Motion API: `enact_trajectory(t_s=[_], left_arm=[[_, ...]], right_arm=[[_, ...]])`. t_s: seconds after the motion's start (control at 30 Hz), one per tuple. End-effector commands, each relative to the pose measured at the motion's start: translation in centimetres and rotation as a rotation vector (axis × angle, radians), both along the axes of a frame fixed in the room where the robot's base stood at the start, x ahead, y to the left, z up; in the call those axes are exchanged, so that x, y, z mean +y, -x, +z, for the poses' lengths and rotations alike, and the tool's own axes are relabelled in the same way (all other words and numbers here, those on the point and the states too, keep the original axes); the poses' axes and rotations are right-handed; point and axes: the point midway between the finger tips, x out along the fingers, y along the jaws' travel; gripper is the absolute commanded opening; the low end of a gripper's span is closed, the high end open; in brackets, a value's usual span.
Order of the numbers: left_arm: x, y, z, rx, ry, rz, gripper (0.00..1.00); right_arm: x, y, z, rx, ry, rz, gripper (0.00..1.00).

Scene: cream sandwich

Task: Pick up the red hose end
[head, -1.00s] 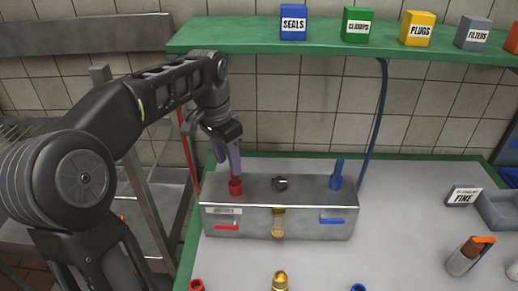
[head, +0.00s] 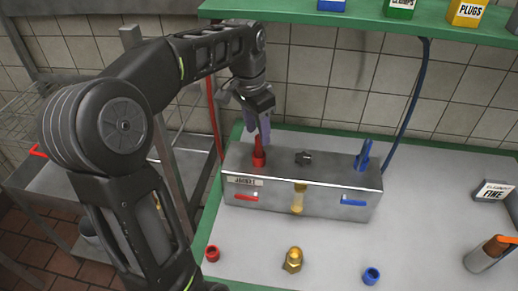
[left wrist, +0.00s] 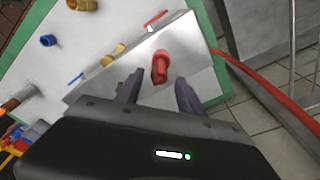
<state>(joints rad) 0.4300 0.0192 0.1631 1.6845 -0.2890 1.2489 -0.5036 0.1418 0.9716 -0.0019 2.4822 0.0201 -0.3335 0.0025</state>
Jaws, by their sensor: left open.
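A red upright fitting, which looks like the red hose end (head: 259,158), stands on the left part of a grey metal box (head: 330,187). It shows as a red cylinder in the left wrist view (left wrist: 160,66). My left gripper (head: 258,132) points down over it, with its fingers at its upper part. In the left wrist view the left gripper (left wrist: 159,88) is open, its two fingers apart on either side of the red piece's near end. I cannot tell whether they touch it. My right gripper is not in view.
A red hose (head: 213,122) hangs left of the box. A blue fitting (head: 363,156) stands on its right part, with a dark knob (head: 303,158) between. Red (head: 212,253), brass (head: 293,260) and blue (head: 371,276) pieces lie in front. A green shelf (head: 330,19) is above.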

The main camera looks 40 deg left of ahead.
Motion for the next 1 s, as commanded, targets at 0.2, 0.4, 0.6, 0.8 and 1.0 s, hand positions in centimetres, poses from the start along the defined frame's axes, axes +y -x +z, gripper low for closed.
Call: enact_trajectory(t_s=[0.2, 0.4, 0.6, 0.8, 1.0], left_arm=[[0.0, 0.0, -0.7, 0.002, 0.0, 0.0, 0.45], [0.0, -0.3, -4.0, 0.002, 0.0, 0.0, 0.45], [-0.1, -0.5, -5.3, 0.0, 0.0, 0.0, 0.45], [-0.1, -0.5, -5.2, 0.0, 0.0, 0.0, 0.45], [-0.1, -0.5, -5.2, 0.0, 0.0, 0.0, 0.45]], right_arm=[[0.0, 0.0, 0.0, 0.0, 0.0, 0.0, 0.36], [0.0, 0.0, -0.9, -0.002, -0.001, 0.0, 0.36], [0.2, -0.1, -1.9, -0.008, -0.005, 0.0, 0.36], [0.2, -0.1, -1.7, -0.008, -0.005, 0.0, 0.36], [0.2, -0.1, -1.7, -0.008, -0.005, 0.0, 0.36]])
